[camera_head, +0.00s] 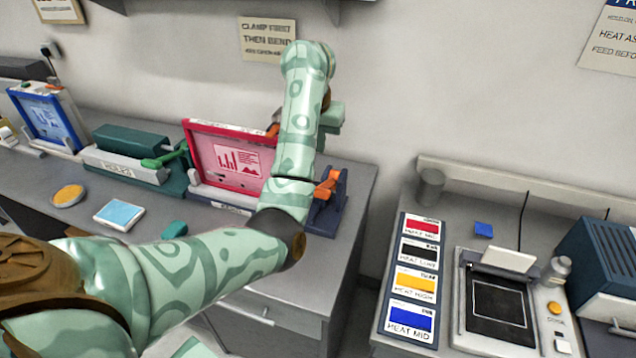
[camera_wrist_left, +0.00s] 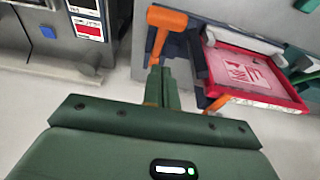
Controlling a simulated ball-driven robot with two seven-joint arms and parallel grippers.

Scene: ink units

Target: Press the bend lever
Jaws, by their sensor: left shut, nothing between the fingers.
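The red-framed machine (camera_head: 225,160) stands on the grey bench with a white sheet showing red charts in its frame. An orange lever (camera_head: 327,187) sits on a dark blue bracket at its right. In the left wrist view an orange lever with a thick head (camera_wrist_left: 166,18) rises just beyond my fingertips, and another orange part (camera_wrist_left: 216,102) lies beside the red frame (camera_wrist_left: 255,75). My left gripper (camera_wrist_left: 163,86) is shut and empty, its fingers overlapping the lever's post in the picture; contact cannot be told. In the head view my arm hides its fingertips. My right gripper is not in view.
A green machine with a green lever (camera_head: 163,160) and a blue-framed machine (camera_head: 47,118) stand to the left. A yellow disc (camera_head: 68,196) and a blue pad (camera_head: 119,215) lie in front. A gap separates the right bench, which holds colour cards (camera_head: 415,285).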

